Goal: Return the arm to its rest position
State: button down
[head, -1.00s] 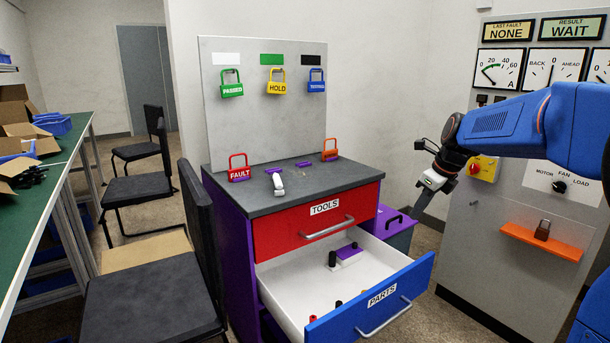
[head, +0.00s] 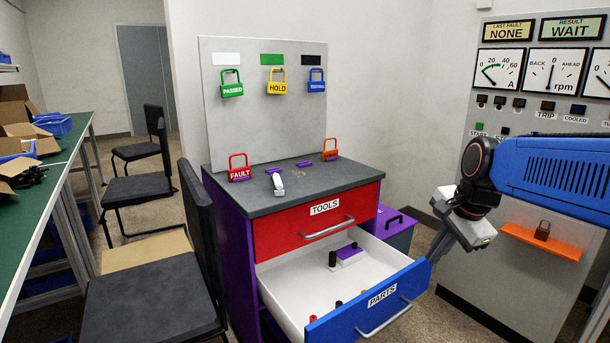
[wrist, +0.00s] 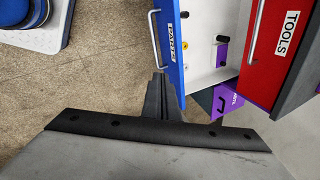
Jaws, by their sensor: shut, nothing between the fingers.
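My gripper (head: 434,254) hangs to the right of the cabinet in the head view, its fingers pointing down and left beside the right end of the open blue PARTS drawer (head: 372,297). In the wrist view the dark fingers (wrist: 160,88) are together and hold nothing. Their tips show near the PARTS drawer front (wrist: 172,50). I cannot tell the exact gap to the drawer. The blue arm link (head: 560,172) reaches in from the right, in front of the grey control panel (head: 500,285).
The PARTS drawer is pulled out, with a few small parts inside. The red TOOLS drawer (head: 290,228) above is shut. A purple-and-grey box (head: 398,228) stands behind the gripper. Chairs stand at left.

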jog(key=s+f+n, duration=0.4)
jog(key=s+n, duration=0.3)
jog(key=s, duration=0.2)
jog(key=s+f+n+h, duration=0.1)
jog(key=s+f+n, duration=0.3)
jog(key=s+n, duration=0.3)
jog(key=s, duration=0.2)
jog(key=shift+s+f+n+t, duration=0.3)
jog(key=shift+f+n+t, duration=0.05)
jog(key=shift+n+t, duration=0.05)
